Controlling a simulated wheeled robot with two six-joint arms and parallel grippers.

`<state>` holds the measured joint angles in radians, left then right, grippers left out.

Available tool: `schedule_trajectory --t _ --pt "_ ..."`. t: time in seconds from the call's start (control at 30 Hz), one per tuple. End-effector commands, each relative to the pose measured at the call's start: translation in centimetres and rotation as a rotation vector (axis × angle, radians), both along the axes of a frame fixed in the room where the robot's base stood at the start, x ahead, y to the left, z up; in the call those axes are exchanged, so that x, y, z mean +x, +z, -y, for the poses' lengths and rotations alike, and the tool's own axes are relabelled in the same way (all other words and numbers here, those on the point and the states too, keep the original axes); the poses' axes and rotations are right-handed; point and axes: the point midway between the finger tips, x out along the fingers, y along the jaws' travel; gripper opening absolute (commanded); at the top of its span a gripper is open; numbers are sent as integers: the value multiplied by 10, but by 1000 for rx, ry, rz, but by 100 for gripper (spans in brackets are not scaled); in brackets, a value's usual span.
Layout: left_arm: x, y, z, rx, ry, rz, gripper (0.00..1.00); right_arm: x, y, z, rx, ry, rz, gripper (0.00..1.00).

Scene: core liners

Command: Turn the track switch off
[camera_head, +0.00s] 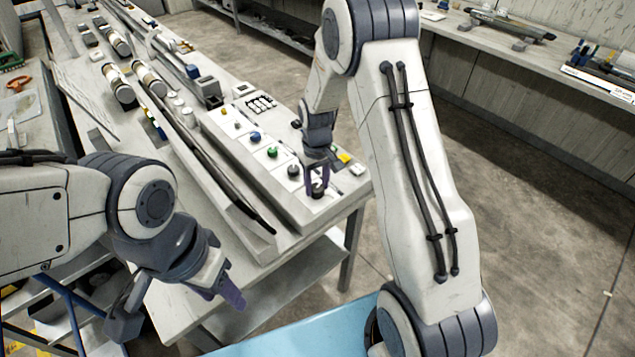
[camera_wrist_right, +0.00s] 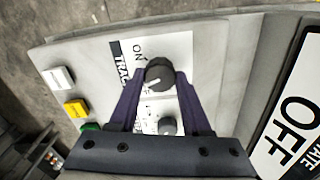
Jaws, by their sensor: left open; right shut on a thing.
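The track switch is a dark round knob (camera_wrist_right: 159,74) with a pale pointer line, on a white label reading "ON" and "TRAC", partly covered. My right gripper (camera_wrist_right: 157,82) has its two purple fingers on either side of the knob and is shut on it. In the head view my right gripper (camera_head: 318,178) reaches down onto the knob (camera_head: 318,189) at the near right end of the control panel (camera_head: 232,142).
A second grey knob (camera_wrist_right: 167,125) sits between my right fingers. White (camera_wrist_right: 61,77), yellow (camera_wrist_right: 76,108) and green (camera_wrist_right: 91,127) buttons lie left of it. A sign (camera_wrist_right: 297,125) reads "OFF" beside "TATE". A light blue surface (camera_head: 300,335) is in the foreground.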

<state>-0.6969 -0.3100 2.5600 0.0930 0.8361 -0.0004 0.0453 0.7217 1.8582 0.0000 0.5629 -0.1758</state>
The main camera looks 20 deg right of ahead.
Motion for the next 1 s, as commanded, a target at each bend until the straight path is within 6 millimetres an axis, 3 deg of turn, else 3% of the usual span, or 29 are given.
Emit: schedule_trajectory --t 0.5,1.0 --pt "0 5 0 0 0 0 50 2 2 0 -1 389 7 0" --pt "0 6 0 0 0 0 50 3 2 1 -2 497 9 0"
